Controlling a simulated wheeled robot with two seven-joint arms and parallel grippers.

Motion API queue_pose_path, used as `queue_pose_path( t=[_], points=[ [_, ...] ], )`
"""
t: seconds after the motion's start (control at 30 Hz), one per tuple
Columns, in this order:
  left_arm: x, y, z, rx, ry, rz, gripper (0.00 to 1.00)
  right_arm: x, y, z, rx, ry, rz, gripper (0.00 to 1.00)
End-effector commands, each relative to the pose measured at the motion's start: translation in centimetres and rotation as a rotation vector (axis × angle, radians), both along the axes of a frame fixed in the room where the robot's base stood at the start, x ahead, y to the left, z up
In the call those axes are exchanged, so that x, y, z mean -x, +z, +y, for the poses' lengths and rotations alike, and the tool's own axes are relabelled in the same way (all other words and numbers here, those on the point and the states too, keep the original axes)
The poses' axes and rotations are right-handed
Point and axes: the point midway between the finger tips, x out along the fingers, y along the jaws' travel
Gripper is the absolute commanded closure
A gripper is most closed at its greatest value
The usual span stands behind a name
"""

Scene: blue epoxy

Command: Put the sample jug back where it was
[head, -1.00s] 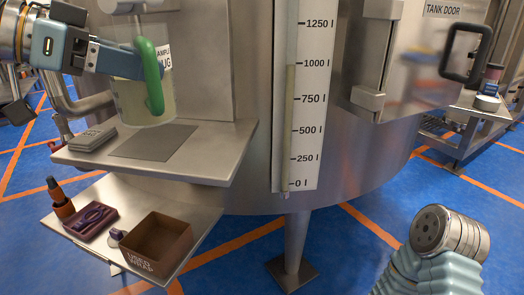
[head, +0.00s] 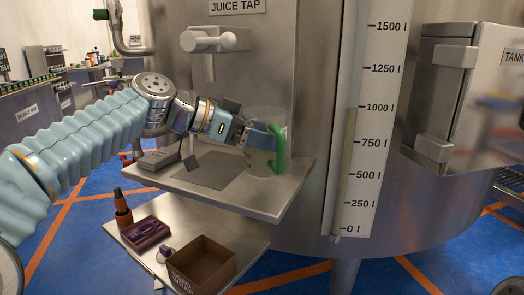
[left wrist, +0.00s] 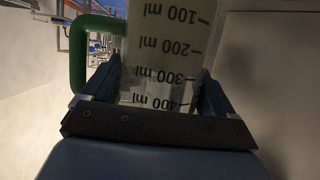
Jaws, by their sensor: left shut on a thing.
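The sample jug (head: 262,160) is a clear beaker with a green handle (head: 278,150), upright at the right end of the upper steel shelf (head: 262,204), right of the dark mat (head: 207,172). Whether its base touches the shelf is hard to tell. My left gripper (head: 248,137) is shut on the jug from the left side. In the left wrist view the jug (left wrist: 165,45) is between the two fingers (left wrist: 157,92), its millilitre marks upside down and its green handle on the left. My right gripper is out of view.
The juice tap (head: 208,40) is above the mat. A grey device (head: 160,159) lies on the shelf's left. The lower shelf holds an orange bottle (head: 123,208), a dark red tray (head: 146,236) and a brown used-wrap box (head: 203,264). A level gauge (head: 355,150) stands right.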

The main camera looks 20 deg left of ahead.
Motion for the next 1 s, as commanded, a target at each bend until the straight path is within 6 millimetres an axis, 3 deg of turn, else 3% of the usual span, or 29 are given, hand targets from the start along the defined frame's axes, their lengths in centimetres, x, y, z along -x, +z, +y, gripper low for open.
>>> queue_pose_path(
  t=[0.2, 0.67, 0.7, 0.77, 1.0],
  points=[
    [-0.5, -3.4, -0.1, 0.001, 0.001, 0.002, 0.67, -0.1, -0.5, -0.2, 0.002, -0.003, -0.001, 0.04],
    [-0.5, -4.0, -0.1, 0.0, 0.001, -0.002, 0.67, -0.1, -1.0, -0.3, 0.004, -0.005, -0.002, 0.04],
    [-0.5, -3.9, -0.1, -0.001, 0.0, 0.001, 0.07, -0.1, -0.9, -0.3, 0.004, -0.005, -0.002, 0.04],
    [-0.5, -3.9, -0.1, -0.001, 0.0, 0.001, 0.0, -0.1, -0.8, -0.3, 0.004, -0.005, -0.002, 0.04],
    [-0.5, -3.7, -0.1, 0.0, 0.0, 0.001, 0.0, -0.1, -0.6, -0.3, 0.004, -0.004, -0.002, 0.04]
  ],
)
